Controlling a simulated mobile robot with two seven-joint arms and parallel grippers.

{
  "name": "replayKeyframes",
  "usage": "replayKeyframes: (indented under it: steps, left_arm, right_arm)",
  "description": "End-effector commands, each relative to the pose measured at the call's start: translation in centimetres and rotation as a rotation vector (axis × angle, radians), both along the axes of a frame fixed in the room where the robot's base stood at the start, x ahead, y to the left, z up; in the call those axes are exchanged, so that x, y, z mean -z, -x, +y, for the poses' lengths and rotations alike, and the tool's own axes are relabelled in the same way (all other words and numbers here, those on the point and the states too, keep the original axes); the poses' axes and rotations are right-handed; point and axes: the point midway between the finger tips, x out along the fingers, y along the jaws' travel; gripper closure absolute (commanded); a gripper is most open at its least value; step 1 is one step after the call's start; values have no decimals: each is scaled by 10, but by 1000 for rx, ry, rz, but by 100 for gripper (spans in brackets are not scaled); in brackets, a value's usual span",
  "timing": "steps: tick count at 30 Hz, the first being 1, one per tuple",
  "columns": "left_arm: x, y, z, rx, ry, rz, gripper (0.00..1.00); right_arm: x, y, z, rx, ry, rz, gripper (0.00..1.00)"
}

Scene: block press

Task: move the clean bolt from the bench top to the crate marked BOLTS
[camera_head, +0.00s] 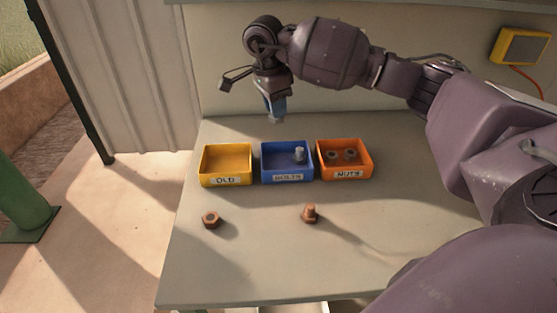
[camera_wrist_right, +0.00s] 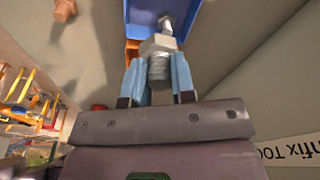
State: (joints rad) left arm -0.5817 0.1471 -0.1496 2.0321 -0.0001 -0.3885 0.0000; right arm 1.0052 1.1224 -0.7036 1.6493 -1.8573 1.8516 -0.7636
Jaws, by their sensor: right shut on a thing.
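My right gripper (camera_head: 277,117) is raised behind the blue crate marked BOLTS (camera_head: 287,178), apart from it. In the right wrist view its blue fingers (camera_wrist_right: 158,80) are shut on a clean grey bolt (camera_wrist_right: 158,62), hex head pointing away from the palm. In the head view the held bolt is mostly hidden by the fingers. The blue crate also shows in the wrist view (camera_wrist_right: 144,14), beyond the held bolt. Another grey bolt (camera_head: 299,154) stands inside this crate, towards its right side. My left gripper is not in view.
A yellow crate marked OLD (camera_head: 226,161) stands left of the blue one and looks empty. An orange crate marked NUTS (camera_head: 365,171) on the right holds nuts.

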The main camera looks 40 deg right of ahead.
Motion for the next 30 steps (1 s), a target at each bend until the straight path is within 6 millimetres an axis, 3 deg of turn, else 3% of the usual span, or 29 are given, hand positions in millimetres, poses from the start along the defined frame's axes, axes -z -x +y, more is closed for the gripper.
replayKeyframes:
  steps: [1, 12, 16, 23, 30]
  left_arm:
    - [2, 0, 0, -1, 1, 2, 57]
    - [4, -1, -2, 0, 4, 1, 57]
    - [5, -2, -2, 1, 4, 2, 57]
    - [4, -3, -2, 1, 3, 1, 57]
    - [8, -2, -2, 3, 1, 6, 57]
  right_arm:
    - [14, 1, 1, -1, -2, 5, 100]
    - [92, 0, 1, -3, -2, 2, 100]
    - [110, 0, 0, -2, -1, 1, 100]
    - [122, 0, 1, -3, -2, -1, 100]
    - [153, 0, 1, -2, -1, 2, 100]
